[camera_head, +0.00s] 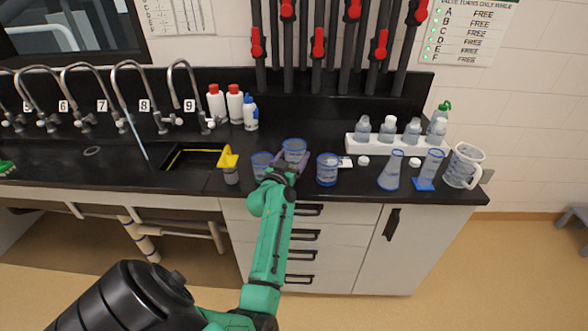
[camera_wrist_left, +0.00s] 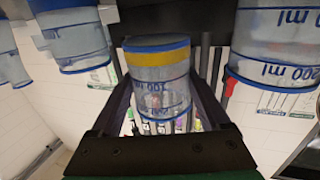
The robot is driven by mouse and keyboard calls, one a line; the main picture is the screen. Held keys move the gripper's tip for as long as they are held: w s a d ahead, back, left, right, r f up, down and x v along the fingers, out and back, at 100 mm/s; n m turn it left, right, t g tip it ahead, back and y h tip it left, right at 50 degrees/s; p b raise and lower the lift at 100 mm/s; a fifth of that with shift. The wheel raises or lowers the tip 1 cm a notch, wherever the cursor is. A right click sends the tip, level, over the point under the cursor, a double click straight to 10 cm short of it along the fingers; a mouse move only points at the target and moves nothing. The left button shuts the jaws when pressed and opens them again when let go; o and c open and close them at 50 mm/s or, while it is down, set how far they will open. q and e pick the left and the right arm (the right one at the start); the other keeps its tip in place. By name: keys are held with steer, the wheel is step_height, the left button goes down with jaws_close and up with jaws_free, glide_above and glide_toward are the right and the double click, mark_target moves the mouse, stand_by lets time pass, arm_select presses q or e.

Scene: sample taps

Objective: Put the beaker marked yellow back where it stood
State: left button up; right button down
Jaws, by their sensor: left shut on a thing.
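The beaker marked yellow (camera_wrist_left: 160,75) is clear, with blue edges and a yellow band, and sits between the fingers in the left wrist view, which looks upside down. In the head view this beaker (camera_head: 294,146) shows just beyond my left gripper (camera_head: 290,162). My left gripper is shut on it, with the fingers (camera_wrist_left: 205,90) on both sides. The beaker looks upright. I cannot tell whether its base touches the counter. My right gripper is out of view.
Similar beakers stand close on the left (camera_head: 261,160) and right (camera_head: 327,170) on the black counter (camera_head: 350,196). A conical flask (camera_head: 390,172), measuring cylinder (camera_head: 430,168) and jug (camera_head: 464,166) stand farther right. A yellow-topped object (camera_head: 229,164) stands by the sink. A bottle rack (camera_head: 365,146) is behind.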

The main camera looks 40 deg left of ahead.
arm_select(q)
step_height(320, 180, down, 5)
steer(key=shift+w+d+r+b, duration=0.1)
steer(key=shift+b, duration=0.3)
steer(key=shift+f, duration=0.25)
